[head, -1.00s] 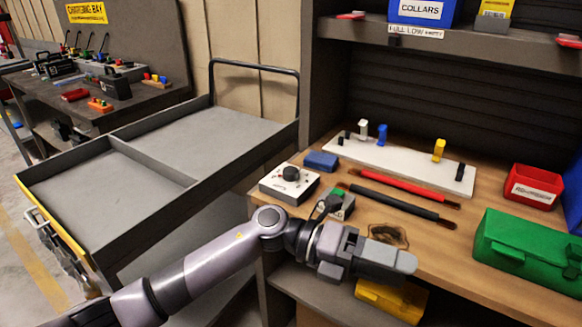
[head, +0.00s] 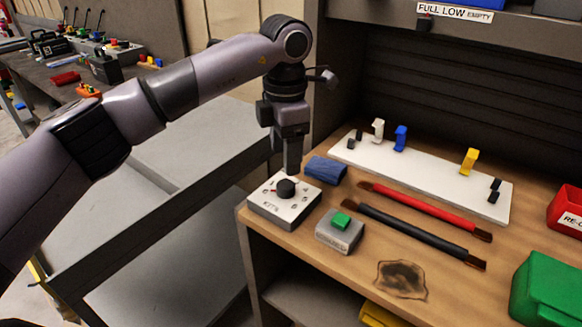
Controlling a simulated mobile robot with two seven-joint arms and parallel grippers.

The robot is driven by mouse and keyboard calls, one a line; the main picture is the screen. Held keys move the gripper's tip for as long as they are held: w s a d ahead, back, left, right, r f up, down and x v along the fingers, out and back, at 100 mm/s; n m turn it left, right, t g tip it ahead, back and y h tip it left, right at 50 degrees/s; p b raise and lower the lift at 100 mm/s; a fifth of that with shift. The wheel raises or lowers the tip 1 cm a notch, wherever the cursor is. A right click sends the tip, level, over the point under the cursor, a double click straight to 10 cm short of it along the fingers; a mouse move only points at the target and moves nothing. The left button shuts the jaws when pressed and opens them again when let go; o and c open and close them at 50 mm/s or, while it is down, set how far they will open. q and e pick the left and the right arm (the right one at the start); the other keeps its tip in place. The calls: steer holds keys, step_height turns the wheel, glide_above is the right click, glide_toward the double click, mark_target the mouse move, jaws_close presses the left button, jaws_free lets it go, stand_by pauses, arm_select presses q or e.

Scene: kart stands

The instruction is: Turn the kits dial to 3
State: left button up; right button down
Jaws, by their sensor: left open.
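The kits dial is a black round knob (head: 286,188) on a white-topped box (head: 284,206) at the left front corner of the wooden workbench. Small marks ring the knob, and a short red mark shows at its left; the numbers are too small to read. My left gripper (head: 292,170) points straight down just above and behind the knob, apart from it as far as I can tell. It is open, though its fingers overlap in this view. My right gripper is not in view.
A grey box with a green button (head: 340,222) stands right of the dial box. A blue cloth-like item (head: 326,171) lies close behind it. A grey cart (head: 150,220) stands left.

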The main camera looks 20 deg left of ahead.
mark_target(285, 184)
arm_select(q)
step_height(285, 184, down, 7)
steer(key=shift+s+r+p, duration=0.1)
steer(key=shift+s+p, duration=0.05)
steer(key=shift+p, duration=0.2)
steer(key=shift+c, duration=0.3)
steer(key=c, duration=1)
